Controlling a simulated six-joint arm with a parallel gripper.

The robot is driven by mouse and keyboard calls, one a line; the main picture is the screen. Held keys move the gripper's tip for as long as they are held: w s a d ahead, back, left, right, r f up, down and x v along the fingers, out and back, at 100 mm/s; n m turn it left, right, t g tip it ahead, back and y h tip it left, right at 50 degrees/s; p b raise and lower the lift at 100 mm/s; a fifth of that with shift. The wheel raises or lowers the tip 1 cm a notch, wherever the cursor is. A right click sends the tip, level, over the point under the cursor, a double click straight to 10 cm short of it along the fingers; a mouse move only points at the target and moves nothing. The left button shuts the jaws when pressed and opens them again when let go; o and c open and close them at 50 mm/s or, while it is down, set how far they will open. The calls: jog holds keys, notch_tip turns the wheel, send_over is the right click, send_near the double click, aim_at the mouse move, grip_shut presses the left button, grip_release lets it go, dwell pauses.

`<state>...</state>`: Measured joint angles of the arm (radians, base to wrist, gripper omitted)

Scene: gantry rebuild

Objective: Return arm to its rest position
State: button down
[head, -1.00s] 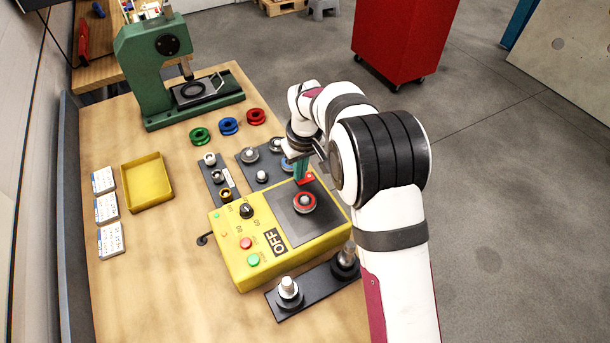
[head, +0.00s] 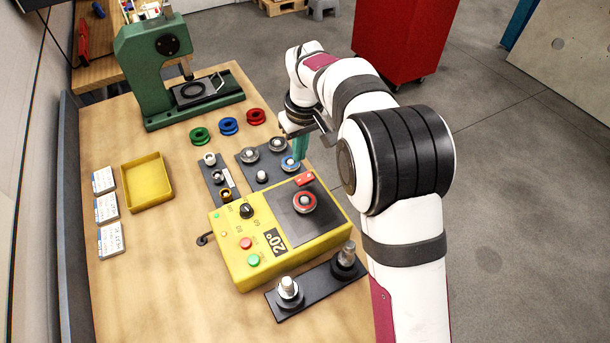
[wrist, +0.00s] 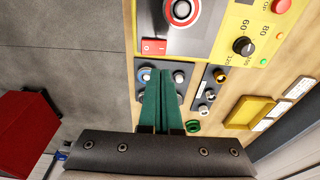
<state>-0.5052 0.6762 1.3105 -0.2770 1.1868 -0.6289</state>
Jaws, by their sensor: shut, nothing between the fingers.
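My gripper (head: 300,146) is raised above the back right of the workbench, behind the yellow control box (head: 238,268). In the wrist view, its green fingers (wrist: 161,72) are together with nothing between them. The box has a red rocker switch (head: 304,179), a dark plate with a red ring part (head: 304,203) on it, a knob (head: 246,211), red and green buttons, and a display reading 20°. The red switch also shows in the wrist view (wrist: 154,46), just beyond the fingertips and apart from them.
A dark plate (head: 248,158) with several round parts lies below my gripper. A green press (head: 150,70), red, blue and green rings, a yellow tray (head: 147,206) and cards stand around the bench. A red cabinet (head: 400,45) stands on the floor. Space above the bench's left is clear.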

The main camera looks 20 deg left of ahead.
jog(key=shift+d, duration=0.1)
jog(key=s+d+r+m, duration=0.4)
jog(key=s+d, duration=0.4)
jog(key=d, duration=0.1)
jog(key=s+d+r+m, duration=0.4)
jog(key=s+d+r, duration=0.1)
jog(key=s+d, duration=0.3)
jog(key=s+d+f+m, duration=0.2)
jog(key=s+m, duration=0.1)
jog(key=s, duration=0.4)
jog(key=s+d+f+m+g, duration=0.1)
jog(key=s+d+f+m, duration=0.1)
jog(key=s, duration=0.6)
jog(key=shift+s+d+m+y, duration=0.3)
jog(key=shift+d+m, duration=0.2)
jog(key=shift+m, duration=0.3)
